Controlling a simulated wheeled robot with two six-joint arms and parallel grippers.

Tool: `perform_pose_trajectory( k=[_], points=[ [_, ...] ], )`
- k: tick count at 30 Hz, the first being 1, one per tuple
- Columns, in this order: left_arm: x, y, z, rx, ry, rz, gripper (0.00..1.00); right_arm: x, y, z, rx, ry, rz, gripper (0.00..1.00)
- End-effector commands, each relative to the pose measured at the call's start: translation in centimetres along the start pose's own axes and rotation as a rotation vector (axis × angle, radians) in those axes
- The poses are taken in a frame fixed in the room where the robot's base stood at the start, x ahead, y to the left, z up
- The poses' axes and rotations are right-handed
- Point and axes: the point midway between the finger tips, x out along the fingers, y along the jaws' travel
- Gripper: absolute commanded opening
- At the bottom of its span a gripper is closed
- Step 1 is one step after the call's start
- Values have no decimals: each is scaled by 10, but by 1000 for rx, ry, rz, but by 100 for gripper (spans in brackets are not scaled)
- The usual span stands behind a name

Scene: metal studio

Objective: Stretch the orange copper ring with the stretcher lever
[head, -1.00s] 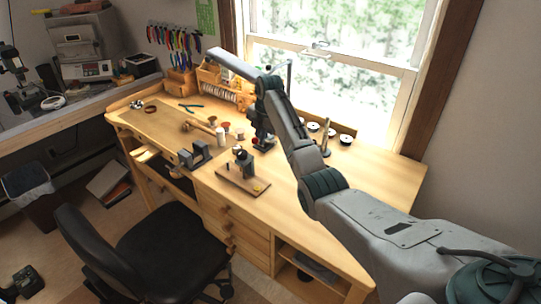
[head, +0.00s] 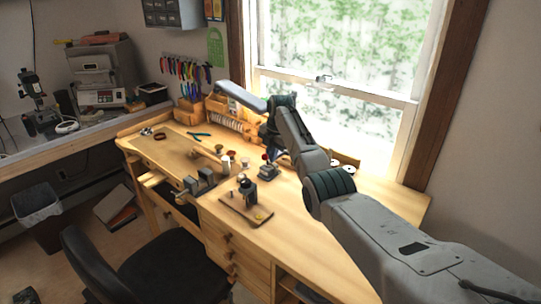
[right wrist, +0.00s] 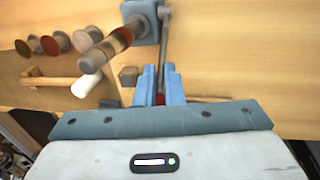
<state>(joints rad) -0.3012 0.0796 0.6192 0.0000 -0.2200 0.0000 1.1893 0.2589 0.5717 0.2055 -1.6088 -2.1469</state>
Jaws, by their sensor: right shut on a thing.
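The ring stretcher (head: 271,172) stands on the wooden bench, with a dark base and a red part showing near its top. In the right wrist view I see its blue-grey block (right wrist: 142,14) and a banded tapered mandrel (right wrist: 118,42). A copper-orange band (right wrist: 121,37) shows around the mandrel. It looks like the ring, but it is small and blurred. The grey stretcher lever (right wrist: 165,50) runs down to a red end between the blue fingers of my right gripper (right wrist: 160,88), which is shut on it. My left gripper is out of view.
A board with a small dark tool (head: 246,205) lies in front of the stretcher. A grey vise (head: 200,182), a mallet and several spools (head: 230,156) stand to the left. The window (head: 335,65) is behind.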

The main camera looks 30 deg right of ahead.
Motion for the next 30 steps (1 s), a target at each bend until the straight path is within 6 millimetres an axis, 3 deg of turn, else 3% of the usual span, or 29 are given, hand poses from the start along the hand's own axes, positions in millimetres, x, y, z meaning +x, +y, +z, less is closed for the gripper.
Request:
perform_pose_trajectory(
  k=[8,9,12,23,30],
  points=[
    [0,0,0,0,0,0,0,0,-1,4,3,-9,2,0],
    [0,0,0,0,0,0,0,0,-1,4,3,-8,2,14],
    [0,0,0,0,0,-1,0,1,-1,3,2,-6,1,30],
    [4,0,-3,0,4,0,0,-5,0,2,1,-4,3,30],
    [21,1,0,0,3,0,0,-45,0,4,3,-4,4,30]
  ],
)
